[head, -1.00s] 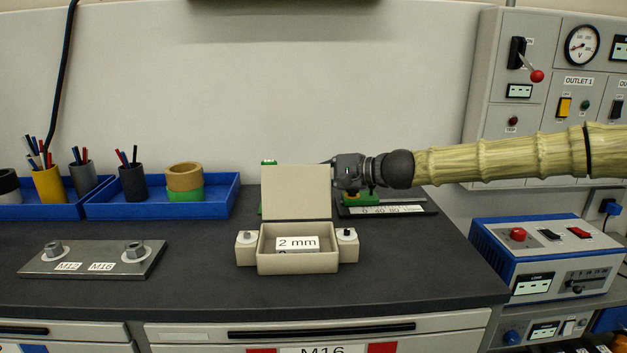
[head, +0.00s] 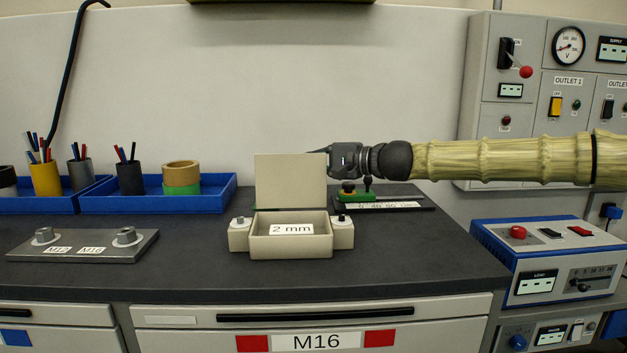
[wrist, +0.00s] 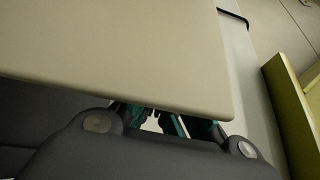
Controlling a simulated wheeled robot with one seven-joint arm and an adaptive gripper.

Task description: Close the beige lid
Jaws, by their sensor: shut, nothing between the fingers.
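The beige lid (head: 290,182) stands upright, open, at the back edge of a beige box (head: 291,245) on the dark bench. A "2 mm" label (head: 291,229) shows inside the box. My gripper (head: 322,150) reaches in from the right, at the lid's upper right corner; its fingertips are mostly hidden behind the lid. In the wrist view the lid (wrist: 120,50) fills much of the picture and covers the fingertips. The gripper is shut and holds nothing. I cannot tell whether it touches the lid.
A green device with a scale (head: 375,200) lies behind and right of the box, under my gripper. Blue trays (head: 160,205) with pens and tape stand at the back left. A metal plate with nuts (head: 82,245) lies at left. A blue-and-grey power unit (head: 545,260) is at right.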

